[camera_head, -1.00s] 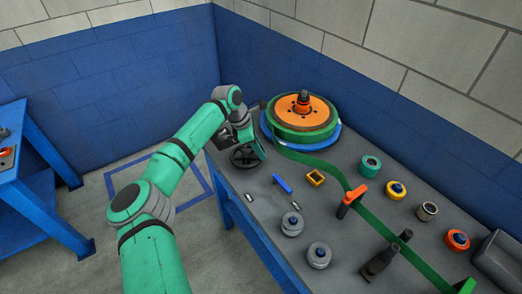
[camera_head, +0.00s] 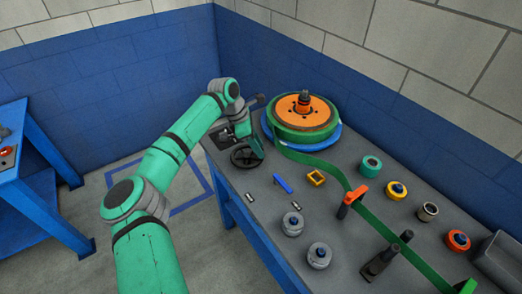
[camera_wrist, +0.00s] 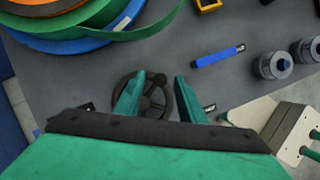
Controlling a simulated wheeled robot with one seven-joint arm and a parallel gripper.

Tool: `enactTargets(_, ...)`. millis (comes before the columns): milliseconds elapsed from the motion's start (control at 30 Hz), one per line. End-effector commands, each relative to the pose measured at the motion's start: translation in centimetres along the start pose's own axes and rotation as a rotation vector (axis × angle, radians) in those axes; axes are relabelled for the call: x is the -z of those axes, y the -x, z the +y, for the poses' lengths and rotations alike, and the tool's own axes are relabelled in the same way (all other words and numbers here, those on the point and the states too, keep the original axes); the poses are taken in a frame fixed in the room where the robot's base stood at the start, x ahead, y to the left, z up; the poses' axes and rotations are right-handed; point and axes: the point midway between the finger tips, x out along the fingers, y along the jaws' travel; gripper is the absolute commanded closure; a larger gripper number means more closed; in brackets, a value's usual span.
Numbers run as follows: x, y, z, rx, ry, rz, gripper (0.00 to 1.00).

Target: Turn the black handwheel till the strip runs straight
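The black handwheel (camera_head: 246,159) is at the near left end of the grey bench. It also shows in the wrist view (camera_wrist: 123,83), partly hidden behind my fingers, with a dark knob (camera_wrist: 160,79) on its rim. My gripper (camera_wrist: 160,77) is open, its two green fingers apart over the wheel. The knob appears between the fingertips; I cannot tell whether they touch it. The green strip (camera_head: 318,164) leaves the coil (camera_head: 302,122) on a blue disc, curves, and bends at the orange-topped guide (camera_head: 353,194) before running toward the lower right.
A blue marker-like piece (camera_head: 282,184), a yellow square block (camera_head: 316,178) and grey round parts (camera_head: 292,223) lie near the wheel. A dark stand (camera_head: 383,257) is beside the strip. A grey bin (camera_head: 500,260) is at the far right.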

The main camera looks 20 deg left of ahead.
Motion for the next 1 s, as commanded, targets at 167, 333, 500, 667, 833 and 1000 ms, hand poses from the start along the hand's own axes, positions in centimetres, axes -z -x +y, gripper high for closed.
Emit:
enactTargets(167,0.1,3.7,0.1,-0.003,0.000,0.001,0.64)
enactTargets(333,0.0,6.3,0.1,-0.002,0.000,0.001,0.64)
enactTargets(500,0.1,7.8,0.0,-0.001,0.001,0.001,0.64)
enactTargets(667,0.0,8.2,0.0,0.000,0.001,0.000,0.64)
enactTargets(833,0.0,8.2,0.0,0.000,0.001,0.000,0.64)
enactTargets(1000,0.0,8.1,0.0,0.000,0.001,0.000,0.64)
